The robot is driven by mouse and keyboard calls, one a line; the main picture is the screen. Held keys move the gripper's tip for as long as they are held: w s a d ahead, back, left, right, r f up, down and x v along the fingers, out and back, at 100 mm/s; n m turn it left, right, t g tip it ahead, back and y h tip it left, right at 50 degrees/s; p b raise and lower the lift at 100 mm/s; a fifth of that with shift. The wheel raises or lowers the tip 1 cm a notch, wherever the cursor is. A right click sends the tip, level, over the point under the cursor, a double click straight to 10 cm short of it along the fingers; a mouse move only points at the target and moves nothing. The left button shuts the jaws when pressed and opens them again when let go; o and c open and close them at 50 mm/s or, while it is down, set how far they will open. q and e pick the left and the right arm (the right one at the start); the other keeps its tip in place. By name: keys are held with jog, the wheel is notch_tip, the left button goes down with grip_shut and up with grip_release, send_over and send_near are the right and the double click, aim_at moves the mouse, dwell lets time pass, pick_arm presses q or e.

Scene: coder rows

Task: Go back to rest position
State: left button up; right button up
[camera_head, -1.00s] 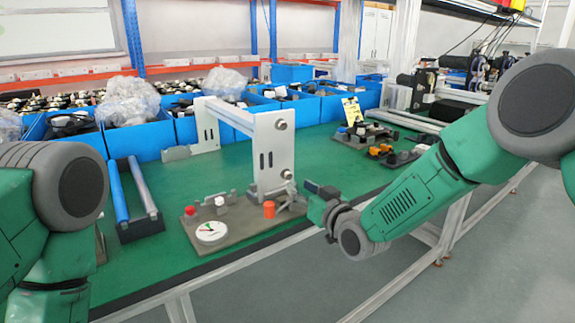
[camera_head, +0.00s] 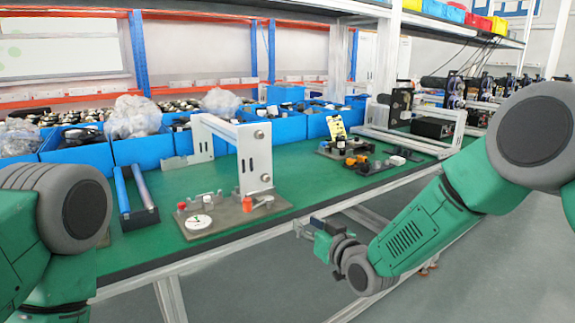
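My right gripper (camera_head: 304,227) is at the end of the green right arm, in front of the table's front edge and clear of the fixture. Its fingers are small in the picture, and I cannot tell whether they are apart. No object shows in it. My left arm comes in at the left edge, with its green links and grey joint in view. Its gripper is out of the picture. The grey fixture plate (camera_head: 228,222) on the green table (camera_head: 185,182) carries a round white dial (camera_head: 198,222), an orange-red knob (camera_head: 247,204) and an upright metal bracket (camera_head: 254,158).
Blue bins (camera_head: 143,150) line the back of the table, some holding clear plastic bags. A second fixture (camera_head: 366,158) with small parts stands at right. Open floor lies before the table.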

jog(key=s+d+f+m+g+h, duration=0.1)
jog(key=s+d+f+g, duration=0.15)
jog(key=s+f, duration=0.4)
jog(key=s+d+f+g+h, duration=0.2)
jog(key=s+d+f, duration=0.25)
jog(key=f, duration=0.35)
jog(key=s+d+f+m+g+h, duration=0.1)
jog(key=s+d+f+g, duration=0.15)
jog(key=s+f, duration=0.45)
pick_arm(q)
jog(key=shift+d, duration=0.15)
pick_arm(e)
jog(key=s+d+f+g+h, duration=0.1)
jog(key=s+d, duration=0.3)
jog(key=s, duration=0.5)
jog(key=s+d+f+m+g+h, duration=0.1)
jog(key=s+d, duration=0.4)
jog(key=s, duration=0.5)
jog(key=s+d+f+m+g+h, duration=0.1)
jog(key=s+d+f+g, duration=0.3)
jog(key=s, duration=0.6)
jog(key=shift+s+d+g+h, duration=0.25)
jog(key=shift+d+g+h, duration=0.35)
jog(key=shift+d+h, duration=0.1)
pick_arm(q)
jog(key=shift+d, duration=0.1)
pick_arm(e)
jog(key=shift+w+f, duration=0.1)
